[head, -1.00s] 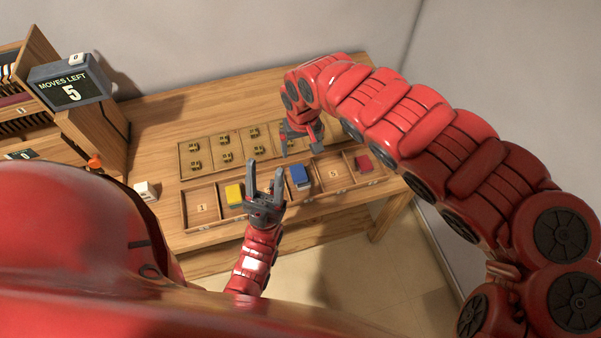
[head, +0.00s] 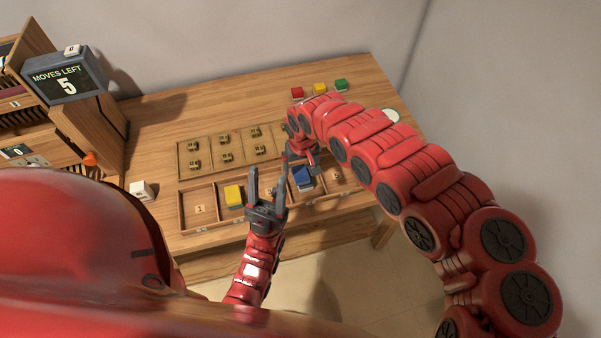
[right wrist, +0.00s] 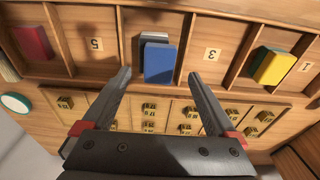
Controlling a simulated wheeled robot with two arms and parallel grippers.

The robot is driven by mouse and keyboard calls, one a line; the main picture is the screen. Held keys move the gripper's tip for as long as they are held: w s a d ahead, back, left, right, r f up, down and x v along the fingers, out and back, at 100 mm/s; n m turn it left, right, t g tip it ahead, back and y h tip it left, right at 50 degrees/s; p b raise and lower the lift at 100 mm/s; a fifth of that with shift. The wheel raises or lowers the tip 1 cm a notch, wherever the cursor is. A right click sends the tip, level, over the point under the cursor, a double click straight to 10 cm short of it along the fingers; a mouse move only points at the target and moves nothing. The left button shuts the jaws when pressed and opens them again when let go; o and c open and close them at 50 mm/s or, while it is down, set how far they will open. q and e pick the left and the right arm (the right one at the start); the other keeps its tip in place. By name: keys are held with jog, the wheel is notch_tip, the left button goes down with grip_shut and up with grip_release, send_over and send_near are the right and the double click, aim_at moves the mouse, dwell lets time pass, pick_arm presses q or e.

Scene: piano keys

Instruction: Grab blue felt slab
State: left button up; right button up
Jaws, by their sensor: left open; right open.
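The blue felt slab (head: 303,178) lies in a middle compartment of the wooden tray, with a grey-white piece partly showing beside or under it in the right wrist view. There the blue slab (right wrist: 160,63) is ahead of my right gripper (right wrist: 159,75), lined up with the gap between its fingers. My right gripper (head: 303,158) is open and empty, close by the slab; I cannot tell its height above it. My left gripper (head: 268,170) is open and empty, fingers pointing away from me, left of the blue slab.
A yellow slab (right wrist: 274,67) and a red slab (right wrist: 35,42) lie in other tray compartments. A board with several small brass pieces (head: 225,156) is behind the tray. Red, yellow (head: 320,88) and green blocks stand at the table's back. The counter (head: 67,86) reads 5.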

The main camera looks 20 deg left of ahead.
aim_at(300, 173)
jog(key=f, duration=0.3)
jog(key=shift+w+a+p, duration=0.25)
jog(key=shift+p, duration=0.05)
jog(key=shift+w+d+f, duration=0.1)
jog(key=shift+d+f, duration=0.05)
jog(key=shift+f, duration=0.3)
jog(key=c, duration=1.4)
